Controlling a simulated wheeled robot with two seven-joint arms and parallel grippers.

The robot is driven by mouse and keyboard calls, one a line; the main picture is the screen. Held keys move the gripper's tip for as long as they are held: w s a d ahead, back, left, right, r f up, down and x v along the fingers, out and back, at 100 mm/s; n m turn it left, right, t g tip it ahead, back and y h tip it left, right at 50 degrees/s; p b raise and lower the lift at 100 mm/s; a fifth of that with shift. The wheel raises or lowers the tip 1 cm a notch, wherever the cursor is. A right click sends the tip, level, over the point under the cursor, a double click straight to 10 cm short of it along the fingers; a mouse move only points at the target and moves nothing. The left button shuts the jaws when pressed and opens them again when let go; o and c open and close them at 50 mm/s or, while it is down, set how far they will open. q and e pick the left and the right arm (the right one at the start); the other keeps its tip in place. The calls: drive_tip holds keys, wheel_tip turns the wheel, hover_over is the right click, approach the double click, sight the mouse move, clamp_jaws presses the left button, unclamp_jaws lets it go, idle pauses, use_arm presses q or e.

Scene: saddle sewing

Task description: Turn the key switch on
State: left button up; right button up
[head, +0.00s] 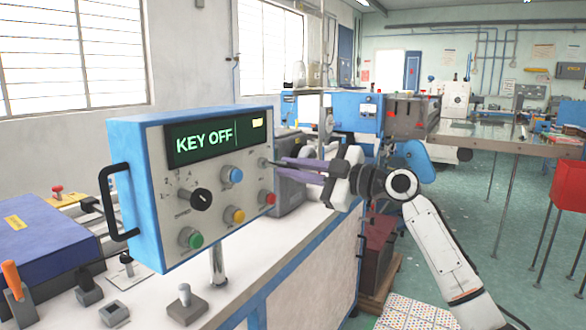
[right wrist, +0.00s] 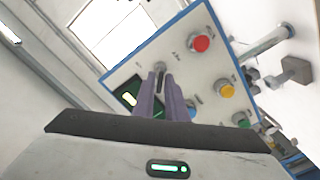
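The control box (head: 150,200) is blue with a pale front panel, and its dark display (head: 205,144) reads KEY OFF. The key switch (head: 264,162) is at the panel's right side, below the display. In the right wrist view the small grey key (right wrist: 160,70) shows at the fingertips. My right gripper (head: 277,162) reaches in from the right with its purple fingers at the key. Its fingers (right wrist: 161,80) look slightly apart, with the key in line with the gap. Whether they touch the key cannot be told. My left gripper is not in view.
The panel also carries a black rotary knob (head: 196,198), a blue button (head: 232,175), a red button (head: 267,198), a yellow button (head: 236,215) and a green button (head: 190,238). A black handle (head: 116,203) is on the box's left side. The white bench (head: 270,240) lies below.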

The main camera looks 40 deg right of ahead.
clamp_jaws()
drive_tip(key=shift+m, duration=0.3)
drive_tip(key=m, duration=0.2)
drive_tip(key=shift+m, duration=0.3)
drive_tip(key=m, duration=0.2)
drive_tip(key=shift+m, duration=0.4)
drive_tip(key=shift+d+m+p, duration=0.1)
drive_tip(key=shift+m+p, duration=2.7)
drive_tip(key=shift+m, duration=3.1)
